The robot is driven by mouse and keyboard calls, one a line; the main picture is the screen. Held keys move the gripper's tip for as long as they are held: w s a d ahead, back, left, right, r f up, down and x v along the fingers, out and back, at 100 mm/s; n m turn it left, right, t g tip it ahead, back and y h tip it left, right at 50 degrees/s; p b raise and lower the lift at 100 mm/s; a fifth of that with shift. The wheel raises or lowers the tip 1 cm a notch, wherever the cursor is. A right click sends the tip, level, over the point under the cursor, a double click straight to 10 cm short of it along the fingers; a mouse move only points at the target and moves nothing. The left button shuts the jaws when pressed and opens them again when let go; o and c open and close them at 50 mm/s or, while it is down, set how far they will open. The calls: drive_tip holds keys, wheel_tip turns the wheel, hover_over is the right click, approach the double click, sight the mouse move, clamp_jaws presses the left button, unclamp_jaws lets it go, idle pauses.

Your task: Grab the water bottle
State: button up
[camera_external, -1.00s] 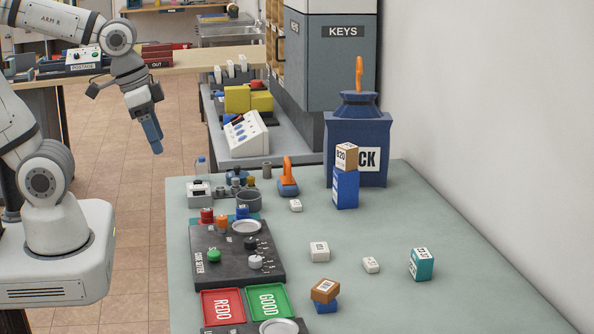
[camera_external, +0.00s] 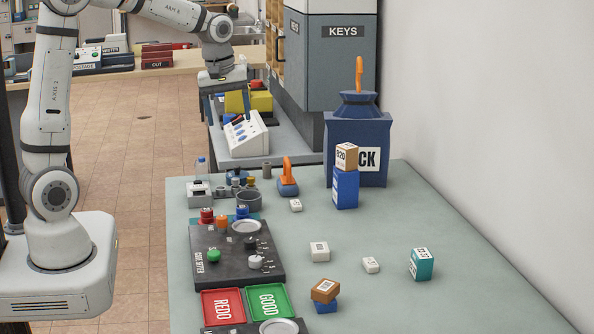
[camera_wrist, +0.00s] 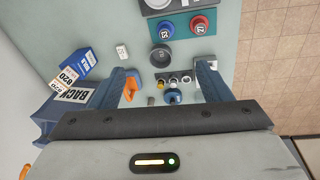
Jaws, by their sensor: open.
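A small blue round thing there may be the bottle, but I cannot tell for sure.
A grey cup (camera_external: 249,201) and an orange-handled stamp (camera_external: 288,180) stand close to the bottle's right. A dark code-setter board (camera_external: 205,240) lies nearer. A blue sack-like box (camera_external: 372,130) stands farther right.

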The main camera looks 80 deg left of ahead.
drive_tip(key=w+a+f+n+g+b, duration=0.1)
drive_tip(key=a+f+n, duration=0.3)
drive_tip(key=a, duration=0.4)
drive_tip(key=a+f+n, duration=0.4)
drive_tip(key=a, duration=0.4)
drive_tip(key=n+b, duration=0.2)
drive_tip(key=n, duration=0.7)
hover_over(208, 171)
drive_tip(key=a, duration=0.3)
drive_tip(key=shift+g+h, duration=0.3)
drive_tip(key=shift+h, duration=0.1)
wheel_tip(208, 171, down, 12)
drive_tip(key=shift+d+f, duration=0.1)
drive_tip(key=shift+f, duration=0.1)
drive_tip(key=shift+s+f+n, duration=0.1)
drive_tip(key=shift+f+n, duration=0.2)
drive_tip(key=shift+f, duration=0.05)
wheel_tip(208, 171, down, 7)
drive_tip(key=shift+d+f+p, duration=0.1)
drive_tip(key=shift+d+p, duration=0.05)
drive_tip(key=shift+p, duration=0.7)
drive_tip(key=c, duration=1.1)
